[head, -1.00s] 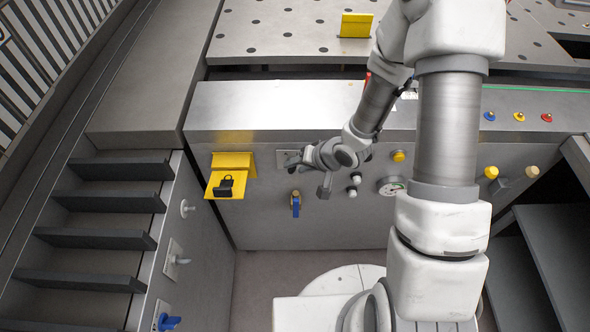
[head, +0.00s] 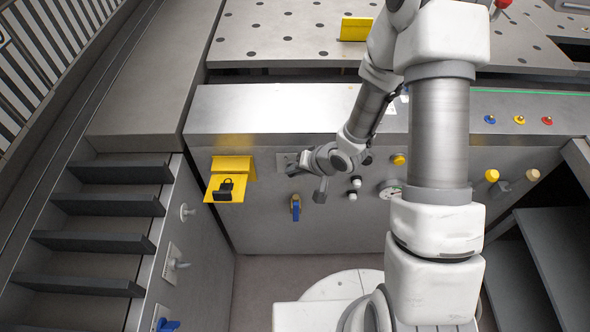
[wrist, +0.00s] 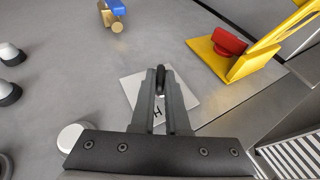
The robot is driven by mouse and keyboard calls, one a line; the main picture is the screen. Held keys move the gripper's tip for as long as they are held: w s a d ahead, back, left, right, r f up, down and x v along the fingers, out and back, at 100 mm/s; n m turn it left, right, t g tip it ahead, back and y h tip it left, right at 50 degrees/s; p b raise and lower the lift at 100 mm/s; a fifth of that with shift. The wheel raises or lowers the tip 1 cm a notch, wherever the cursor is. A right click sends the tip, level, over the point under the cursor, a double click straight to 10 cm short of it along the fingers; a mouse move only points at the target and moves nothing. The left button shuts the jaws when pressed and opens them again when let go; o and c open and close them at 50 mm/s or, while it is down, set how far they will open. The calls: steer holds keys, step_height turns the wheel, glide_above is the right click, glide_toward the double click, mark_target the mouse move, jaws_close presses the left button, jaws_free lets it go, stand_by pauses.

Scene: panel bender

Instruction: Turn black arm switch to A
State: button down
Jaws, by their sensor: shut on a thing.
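The black arm switch (wrist: 161,80) is a small dark lever on a pale square plate in the wrist view. My gripper (wrist: 161,76) is shut on it, with one finger on each side. Part of a dark letter shows on the plate (wrist: 190,98) between the fingers; the rest of the marking is hidden. In the head view my gripper (head: 294,165) is at the plate (head: 282,160) on the grey front panel, right of a yellow bracket. The switch itself is hidden by my gripper there.
A blue-handled valve (head: 295,207) is below.

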steer(key=shift+a+h+b, duration=0.1)
steer(key=shift+h+b, duration=0.2)
steer(key=shift+b, duration=0.25)
steer(key=shift+a+f+n+h+b, duration=0.15)
steer(key=shift+n+h+b, duration=0.15)
steer(key=shift+h+b, duration=0.75)
steer(key=b, duration=0.2)
steer(key=shift+a+h+b, duration=0.1)
steer(key=shift+h+b, duration=0.15)
steer(key=shift+b, duration=0.05)
steer(key=shift+a+g+h+b, duration=0.1)
steer(key=shift+g+h+b, duration=0.3)
steer(key=shift+b, duration=0.65)
steer(key=shift+a+n+h+b, duration=0.1)
steer(key=shift+n+h+b, duration=0.3)
steer(key=shift+h+b, duration=0.75)
steer(key=shift+a+r+n+h, duration=0.1)
steer(key=shift+r+n+h, duration=0.2)
steer(key=shift+h, duration=0.75)
steer(key=shift+a+f+h, duration=0.1)
steer(key=shift+a+h, duration=0.05)
steer(key=shift+h, duration=1.15)
steer(key=shift+p, duration=0.3)
